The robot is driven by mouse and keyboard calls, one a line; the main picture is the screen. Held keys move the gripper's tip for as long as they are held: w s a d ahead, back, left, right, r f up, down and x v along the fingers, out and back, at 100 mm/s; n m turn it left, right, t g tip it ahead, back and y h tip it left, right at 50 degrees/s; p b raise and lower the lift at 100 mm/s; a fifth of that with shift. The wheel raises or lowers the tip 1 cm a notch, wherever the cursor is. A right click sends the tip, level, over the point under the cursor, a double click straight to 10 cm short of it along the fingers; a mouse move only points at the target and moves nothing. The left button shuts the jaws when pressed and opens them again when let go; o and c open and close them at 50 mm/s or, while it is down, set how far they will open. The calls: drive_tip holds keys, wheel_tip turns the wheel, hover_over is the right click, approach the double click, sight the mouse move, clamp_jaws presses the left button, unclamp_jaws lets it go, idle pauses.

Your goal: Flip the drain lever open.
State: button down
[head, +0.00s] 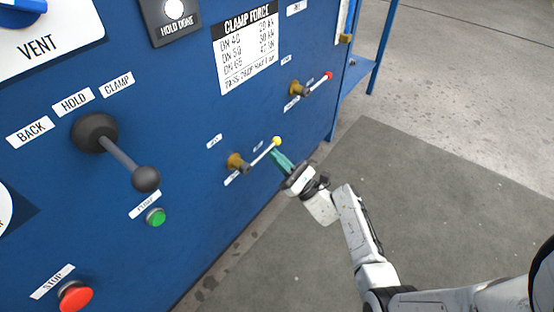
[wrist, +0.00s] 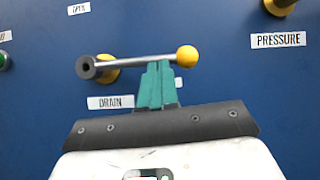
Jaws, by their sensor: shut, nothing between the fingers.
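The drain lever (head: 262,154) is a thin silver rod with a yellow ball tip on a brass valve body (head: 237,163), low on the blue panel. In the wrist view the lever (wrist: 135,60) lies nearly level, with its pivot at left and the yellow ball (wrist: 187,56) at right. A DRAIN label (wrist: 110,102) sits below it. My gripper (head: 274,154) has teal fingers, shut and empty. In the wrist view my gripper (wrist: 158,66) has its tips at the rod, just left of the ball; I cannot tell if they touch it.
A similar valve with a red-tipped lever (head: 318,82) is above right, near a PRESSURE label (wrist: 282,40). A black-knobbed lever (head: 120,158), a green button (head: 155,217) and a red STOP button (head: 75,296) are to the left. The floor to the right is clear.

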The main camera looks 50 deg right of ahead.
sight(277, 142)
drive_tip(key=shift+r+n, duration=0.25)
drive_tip(key=shift+n, duration=0.15)
wheel_tip(277, 142, up, 6)
drive_tip(key=n+g+y+p, duration=0.1)
drive_tip(key=n+y, duration=0.2)
drive_tip(key=n, duration=0.2)
drive_tip(key=n+g+y+p, duration=0.2)
drive_tip(key=n+y, duration=0.2)
drive_tip(key=n, duration=0.1)
drive_tip(key=shift+w+f+g, duration=0.1)
drive_tip(key=shift+f+g, duration=0.05)
drive_tip(key=shift+g, duration=0.15)
drive_tip(key=a+r+n+g+y+p, duration=0.1)
drive_tip(key=a+r+n+g+p, duration=0.4)
drive_tip(key=n+p, duration=0.5)
drive_tip(key=shift+a+r+n+g, duration=0.35)
drive_tip(key=shift+a+n+g, duration=0.55)
drive_tip(key=shift+n, duration=0.5)
drive_tip(key=shift+d, duration=0.1)
